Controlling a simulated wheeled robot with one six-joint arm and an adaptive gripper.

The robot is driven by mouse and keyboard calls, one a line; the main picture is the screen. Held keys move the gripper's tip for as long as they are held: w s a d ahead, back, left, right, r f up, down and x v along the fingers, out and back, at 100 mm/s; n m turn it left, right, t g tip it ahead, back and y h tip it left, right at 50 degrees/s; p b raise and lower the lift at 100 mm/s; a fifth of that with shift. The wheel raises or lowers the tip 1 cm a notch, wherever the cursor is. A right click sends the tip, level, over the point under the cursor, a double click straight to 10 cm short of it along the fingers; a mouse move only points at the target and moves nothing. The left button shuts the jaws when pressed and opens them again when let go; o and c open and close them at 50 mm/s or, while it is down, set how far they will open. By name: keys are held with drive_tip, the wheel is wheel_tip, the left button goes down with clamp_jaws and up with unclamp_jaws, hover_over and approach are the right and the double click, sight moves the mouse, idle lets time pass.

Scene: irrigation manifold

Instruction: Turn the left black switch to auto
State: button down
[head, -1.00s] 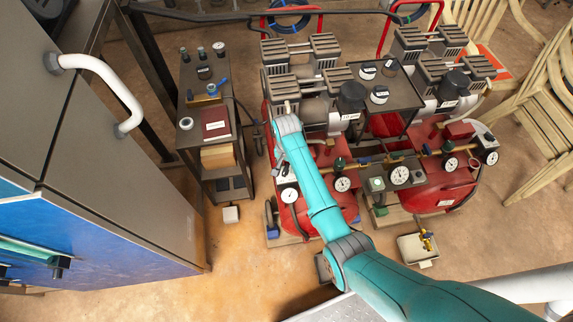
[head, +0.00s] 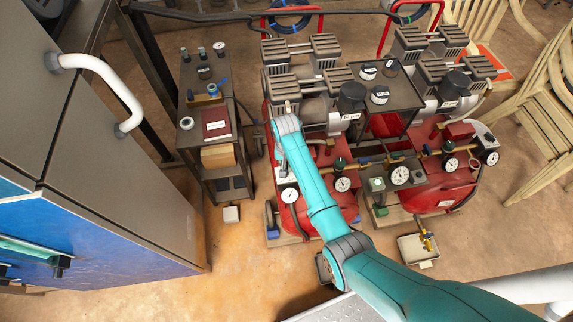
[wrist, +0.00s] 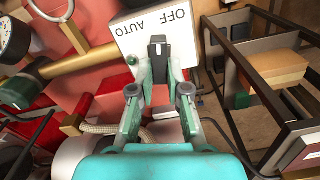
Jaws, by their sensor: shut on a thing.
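The left black switch (wrist: 158,42) is a dark upright lever on a white switch box (wrist: 128,42) in the wrist view. The box is printed OFF and AUTO, and the lettering appears upside down. My gripper (wrist: 159,64) is shut on the black switch, with one finger on each side of it. Which label the switch points at is not clear. In the head view, my teal arm reaches over the left red compressor (head: 292,220) and hides the switch and the gripper's fingers.
A gauge (wrist: 14,38) and brass pipe lie beside the switch box in the wrist view. A dark-framed shelf (wrist: 235,75) stands to the right. In the head view, a second red compressor (head: 440,190) stands to the right and a grey cabinet (head: 130,150) to the left.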

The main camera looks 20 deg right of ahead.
drive_tip(key=n, duration=0.4)
drive_tip(key=shift+a+n, duration=0.2)
drive_tip(key=shift+n, duration=0.1)
drive_tip(key=shift+a+n, duration=0.2)
drive_tip(key=shift+n, duration=1.8)
drive_tip(key=c, duration=1.1)
unclamp_jaws()
drive_tip(key=shift+c, duration=0.2)
wheel_tip(320, 180, up, 12)
